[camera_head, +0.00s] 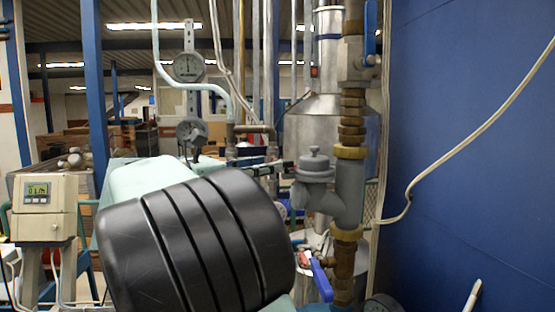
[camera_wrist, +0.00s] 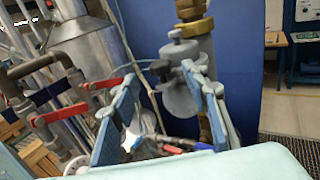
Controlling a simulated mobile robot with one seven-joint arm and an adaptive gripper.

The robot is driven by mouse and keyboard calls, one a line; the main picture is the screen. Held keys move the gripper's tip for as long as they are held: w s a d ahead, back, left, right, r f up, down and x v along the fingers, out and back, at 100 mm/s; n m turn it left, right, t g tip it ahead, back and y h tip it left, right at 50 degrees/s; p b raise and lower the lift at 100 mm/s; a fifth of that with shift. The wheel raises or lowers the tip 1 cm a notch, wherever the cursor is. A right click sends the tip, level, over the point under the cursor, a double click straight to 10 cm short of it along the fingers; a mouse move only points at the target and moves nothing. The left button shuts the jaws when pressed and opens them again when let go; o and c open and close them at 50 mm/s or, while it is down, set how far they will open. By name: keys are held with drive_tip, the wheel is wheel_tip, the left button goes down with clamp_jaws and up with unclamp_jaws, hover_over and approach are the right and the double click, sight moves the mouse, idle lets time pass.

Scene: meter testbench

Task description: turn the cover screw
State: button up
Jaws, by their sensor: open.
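The cover screw (camera_head: 314,151) is a small grey knob on top of the round cap of a grey Y-shaped fitting (camera_head: 349,188) in the head view. In the wrist view the grey fitting (camera_wrist: 181,98) shows beyond and between my fingers, with the cover screw (camera_wrist: 176,36) at its top. My gripper (camera_head: 287,167) is just left of the cap in the head view, mostly hidden behind my arm. In the wrist view my gripper (camera_wrist: 161,77) is open and empty, its two blue-grey fingers spread. I cannot tell whether a finger touches the fitting.
Brass joints (camera_head: 351,120) and a vertical pipe carry the fitting. A blue-handled valve (camera_head: 320,278) lies below. A silver tank (camera_head: 313,125) stands behind. Red valve handles (camera_wrist: 60,114) are left in the wrist view. A blue wall (camera_head: 470,160) bounds the right side.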

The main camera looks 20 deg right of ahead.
sight(287, 166)
drive_tip(key=x, duration=0.5)
drive_tip(key=shift+p, duration=0.4)
clamp_jaws()
